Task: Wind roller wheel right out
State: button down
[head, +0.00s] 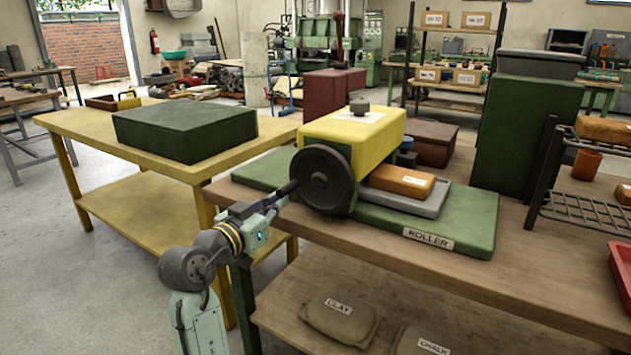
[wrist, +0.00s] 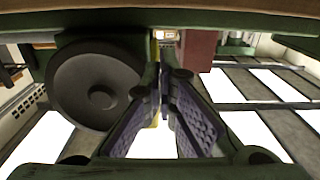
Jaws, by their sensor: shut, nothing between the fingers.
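The roller is a yellow-topped machine (head: 357,130) on a green base plate (head: 455,220) labelled ROLLER, on the wooden bench. Its dark round wheel (head: 322,180) faces the front left and also shows in the wrist view (wrist: 98,88), left of the fingers. My gripper (head: 290,188) is at the wheel's left side, its tips close to the rim; whether they touch it, I cannot tell. In the wrist view my gripper (wrist: 163,78) has its fingertips together with nothing between them. A brown labelled block (head: 400,180) lies on a grey tray (head: 432,204) right of the wheel.
A yellow table (head: 85,125) with a large green block (head: 187,132) stands to the left. A tall green block (head: 525,130) and a dark rack (head: 570,207) stand on the bench to the right. Sacks labelled CLAY (head: 340,318) and CHALK (head: 422,342) lie on the lower shelf.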

aim_at(296, 174)
jog(key=shift+h, duration=0.3)
jog(key=shift+s+d+r+p, duration=0.15)
jog(key=shift+d+r+p, duration=0.2)
jog(key=shift+r+p, duration=0.45)
jog(key=shift+s+d+r+p, duration=0.1)
jog(key=shift+d+r+p, duration=0.25)
jog(key=shift+r, duration=0.75)
jog(key=shift+s+d+r+p, duration=0.15)
jog(key=shift+d+r+p, duration=0.2)
jog(key=shift+r+p, duration=0.45)
jog(key=shift+d+b, duration=0.1)
jog(key=shift+b, duration=0.2)
jog(key=c, duration=1.7)
grip_release()
jog(key=o, duration=1.3)
jog(key=shift+a, duration=0.25)
jog(key=v, duration=0.9)
jog(key=shift+b, duration=0.4)
